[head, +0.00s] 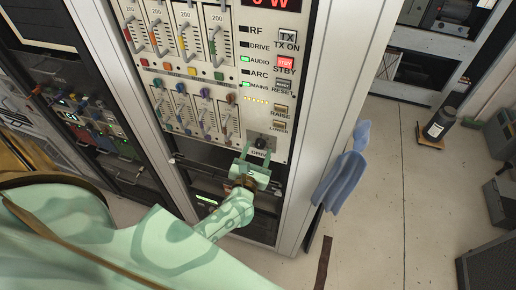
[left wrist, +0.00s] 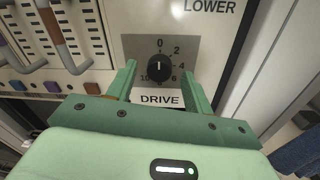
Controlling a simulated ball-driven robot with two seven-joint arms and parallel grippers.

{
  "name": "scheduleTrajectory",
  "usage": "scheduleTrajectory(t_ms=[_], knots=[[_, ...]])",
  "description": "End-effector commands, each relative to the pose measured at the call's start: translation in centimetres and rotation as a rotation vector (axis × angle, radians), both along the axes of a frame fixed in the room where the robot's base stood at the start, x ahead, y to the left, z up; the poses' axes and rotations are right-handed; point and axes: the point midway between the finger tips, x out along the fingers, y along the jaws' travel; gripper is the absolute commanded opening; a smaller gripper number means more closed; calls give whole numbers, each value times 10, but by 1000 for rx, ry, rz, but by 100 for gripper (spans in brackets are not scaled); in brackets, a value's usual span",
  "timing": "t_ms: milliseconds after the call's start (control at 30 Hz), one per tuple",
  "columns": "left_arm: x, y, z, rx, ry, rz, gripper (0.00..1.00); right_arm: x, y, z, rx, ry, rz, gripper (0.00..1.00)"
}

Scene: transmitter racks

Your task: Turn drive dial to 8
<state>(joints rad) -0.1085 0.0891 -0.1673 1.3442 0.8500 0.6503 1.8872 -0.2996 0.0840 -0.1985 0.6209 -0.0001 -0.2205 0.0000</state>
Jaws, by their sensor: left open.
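The drive dial (left wrist: 159,68) is a round black knob on a grey square plate with a printed scale, above the word DRIVE. Its white mark seems to point up, near the 0. The 8 at the bottom of the scale is hard to read behind the knob. In the head view the dial (head: 261,143) sits low on the white panel. My left gripper (head: 255,165) reaches up to it from below. In the left wrist view its green fingers (left wrist: 159,76) are open, one on each side of the knob, with gaps visible. My right gripper is not in view.
Raise and lower buttons (head: 281,118) sit above the dial. Coloured handles (head: 190,110) line the panel to its left. A blue cloth (head: 341,178) hangs at the cabinet's right side. A dark cylinder (head: 440,123) stands on the floor further right, with open floor between.

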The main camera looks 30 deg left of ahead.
Motion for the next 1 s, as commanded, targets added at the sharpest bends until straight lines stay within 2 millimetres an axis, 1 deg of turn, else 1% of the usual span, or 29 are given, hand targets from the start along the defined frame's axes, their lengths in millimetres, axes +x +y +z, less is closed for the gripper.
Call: scheduleTrajectory(t_ms=[33, 133, 400, 433, 467, 500, 567, 600, 833, 1000], knots=[[5, 2, 0, 0, 0, 1, 51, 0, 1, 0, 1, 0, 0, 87], [10, 3, 0, 0, 0, 1, 51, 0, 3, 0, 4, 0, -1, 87], [11, 4, 0, 1, 0, 0, 51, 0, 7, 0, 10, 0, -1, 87], [11, 4, 0, 1, 0, 0, 46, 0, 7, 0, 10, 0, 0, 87], [11, 4, 0, 1, 0, 0, 37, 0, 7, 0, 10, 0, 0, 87], [11, 4, 0, 1, 0, 0, 26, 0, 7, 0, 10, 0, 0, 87], [11, 4, 0, 1, 0, 0, 10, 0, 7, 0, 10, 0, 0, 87], [11, 4, 0, 1, 0, 0, 6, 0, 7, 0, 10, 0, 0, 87], [11, 4, 0, 11, 3, 0, 7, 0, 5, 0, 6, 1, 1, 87], [11, 3, 0, 61, 15, 0, 7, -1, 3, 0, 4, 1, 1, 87]])
